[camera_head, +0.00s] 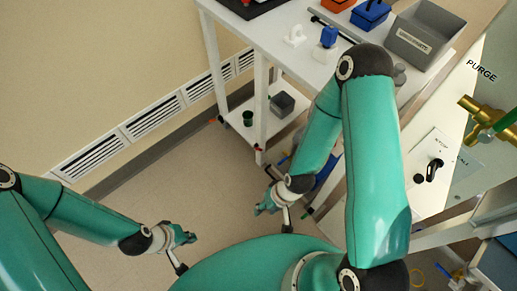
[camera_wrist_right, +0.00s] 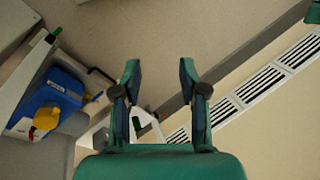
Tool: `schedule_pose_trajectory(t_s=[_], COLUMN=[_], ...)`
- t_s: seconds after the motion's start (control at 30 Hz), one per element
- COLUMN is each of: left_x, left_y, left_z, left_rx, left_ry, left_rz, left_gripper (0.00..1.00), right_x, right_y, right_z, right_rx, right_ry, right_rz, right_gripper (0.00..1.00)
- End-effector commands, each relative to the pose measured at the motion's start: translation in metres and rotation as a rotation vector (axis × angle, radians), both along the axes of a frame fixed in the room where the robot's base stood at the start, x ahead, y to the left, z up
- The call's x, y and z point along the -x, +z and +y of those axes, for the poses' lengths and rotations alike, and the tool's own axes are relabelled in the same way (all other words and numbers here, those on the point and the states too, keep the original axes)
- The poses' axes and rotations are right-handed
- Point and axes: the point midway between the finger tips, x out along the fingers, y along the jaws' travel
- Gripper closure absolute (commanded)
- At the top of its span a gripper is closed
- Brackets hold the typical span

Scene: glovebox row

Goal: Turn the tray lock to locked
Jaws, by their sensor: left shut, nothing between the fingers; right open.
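A black turn handle (camera_head: 433,170) sits on a white plate at the right of the head view, with small lettering that I cannot read fully. It may be the tray lock; its setting cannot be told. My right gripper (camera_head: 263,207) hangs low in the middle, left of the plate and well apart from it. In the right wrist view its two fingers (camera_wrist_right: 160,78) are spread with nothing between them. My left gripper (camera_head: 188,237) is shut and empty above the floor at the lower left, far from the handle.
A white cart (camera_head: 262,48) carries a grey bin (camera_head: 424,35), blue and orange boxes and small items. A brass valve (camera_head: 482,108) with a green handle is near the PURGE label. A blue and yellow device (camera_wrist_right: 52,105) is left in the wrist view. Floor (camera_head: 190,180) between is clear.

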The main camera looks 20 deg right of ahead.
Motion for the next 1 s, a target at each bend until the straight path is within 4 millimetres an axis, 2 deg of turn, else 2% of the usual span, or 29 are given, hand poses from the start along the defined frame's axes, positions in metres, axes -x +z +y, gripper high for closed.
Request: schedule_pose_trajectory(t_s=[0.17,0.27,0.37,0.5,0.7,0.83,1.0], left_x=[0.000,0.000,0.000,0.000,0.000,0.000,0.000], left_y=[-0.010,-0.030,-0.061,-0.117,-0.199,-0.251,-0.313], left_z=[0.000,0.000,0.000,0.000,0.000,0.000,0.000], left_rx=[0.000,0.000,0.000,0.000,0.000,0.000,0.000], left_ry=[0.000,0.000,0.000,0.000,0.000,0.000,0.000], left_rz=[0.000,-0.001,-0.001,0.000,0.000,0.000,0.000], left_gripper=[1.00,1.00,1.00,1.00,1.00,1.00,1.00], right_x=[-0.008,-0.025,-0.055,-0.109,-0.180,-0.212,-0.232], right_y=[-0.013,-0.041,-0.082,-0.153,-0.241,-0.287,-0.330], right_z=[0.000,0.001,0.000,-0.006,-0.022,-0.034,-0.044], right_rx=[0.007,0.021,0.046,0.092,0.154,0.186,0.212], right_ry=[-0.019,-0.065,-0.144,-0.302,-0.545,-0.687,-0.838], right_rz=[-0.021,-0.065,-0.150,-0.318,-0.613,-0.816,-1.082], right_gripper=[0.57,0.57,0.57,0.57,0.57,0.57,0.57])
